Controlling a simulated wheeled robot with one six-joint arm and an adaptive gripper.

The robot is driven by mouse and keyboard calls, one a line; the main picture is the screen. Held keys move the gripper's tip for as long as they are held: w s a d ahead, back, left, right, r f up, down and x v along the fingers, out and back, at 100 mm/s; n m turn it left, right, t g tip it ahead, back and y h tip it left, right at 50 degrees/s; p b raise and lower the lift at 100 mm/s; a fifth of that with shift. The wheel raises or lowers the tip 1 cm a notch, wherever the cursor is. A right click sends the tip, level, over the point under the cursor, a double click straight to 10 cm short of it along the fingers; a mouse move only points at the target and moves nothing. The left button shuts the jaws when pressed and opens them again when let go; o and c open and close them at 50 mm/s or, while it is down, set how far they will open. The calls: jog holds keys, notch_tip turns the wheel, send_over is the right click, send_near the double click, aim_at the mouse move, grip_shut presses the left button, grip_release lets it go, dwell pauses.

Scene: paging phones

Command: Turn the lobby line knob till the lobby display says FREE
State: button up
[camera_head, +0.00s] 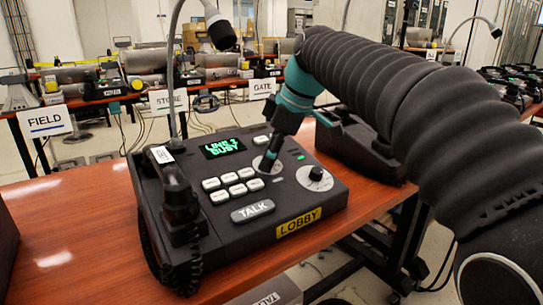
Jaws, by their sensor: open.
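The lobby phone (243,205) is a dark desk unit with a yellow LOBBY label (299,222) on its front. Its lobby display (222,148) reads LINE 2 BUSY in green. My gripper (268,165), dark with a teal wrist, points down over a round dial plate (266,166) right of the display. The fingertips are at the dial and hide the knob there; whether they touch it I cannot tell. The gripper is open. A second round knob (315,175) with a pale dial sits to the right, clear of the gripper. The knob lettering is too small to read.
A handset (174,190) with a coiled cord lies on the phone's left side, and a gooseneck microphone (221,32) rises behind it. White keys and a TALK bar (252,210) are left and in front of the dial. Another dark unit (360,150) stands behind right on the wooden table (85,235).

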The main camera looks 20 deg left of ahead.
jog(key=shift+f, duration=0.1)
grip_shut()
jog(key=shift+m, duration=0.4)
jog(key=m+p, duration=0.1)
jog(key=m, duration=0.2)
jog(key=shift+s+t, duration=0.1)
jog(key=shift+t, duration=0.3)
jog(key=shift+m+t+p, duration=0.3)
jog(key=shift+m+p, duration=0.05)
jog(key=shift+m, duration=1.75)
jog(key=shift+f, duration=0.1)
grip_release()
jog(key=shift+s, duration=0.1)
